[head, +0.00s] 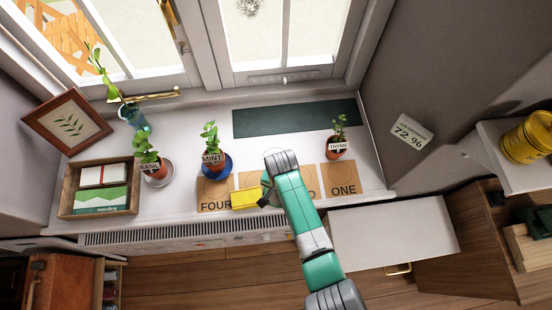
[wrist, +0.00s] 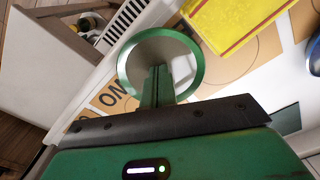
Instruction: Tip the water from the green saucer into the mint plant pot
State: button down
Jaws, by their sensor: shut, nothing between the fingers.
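The green saucer (wrist: 124,68) shows in the wrist view as a round dish with a green rim and a pale inside; I cannot make out the water. My gripper (wrist: 157,80) is shut, its fingers overlapping the saucer's near rim in the picture, with nothing held between them. Whether they touch the saucer is unclear. In the head view my arm hides most of the gripper and saucer. The mint pot (head: 213,166) stands upright on a blue saucer (head: 229,168), left of my arm, with a MINT label and green leaves.
A yellow block (head: 245,199) lies left of my gripper, on numbered cards (head: 343,178). The basil pot (head: 154,170) stands left and the thyme pot (head: 337,147) right. A wooden box (head: 68,190) and picture frame (head: 67,122) occupy the left end. A dark green mat (head: 295,118) lies bare behind.

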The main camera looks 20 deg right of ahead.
jog(key=shift+s+a+p, duration=0.2)
jog(key=shift+s+p, duration=0.4)
jog(key=shift+s, duration=0.05)
jog(key=shift+s+a+p, duration=0.2)
jog(key=shift+s+p, duration=0.35)
jog(key=shift+s, duration=0.05)
notch_tip(320, 180, up, 8)
jog(key=p, duration=0.8)
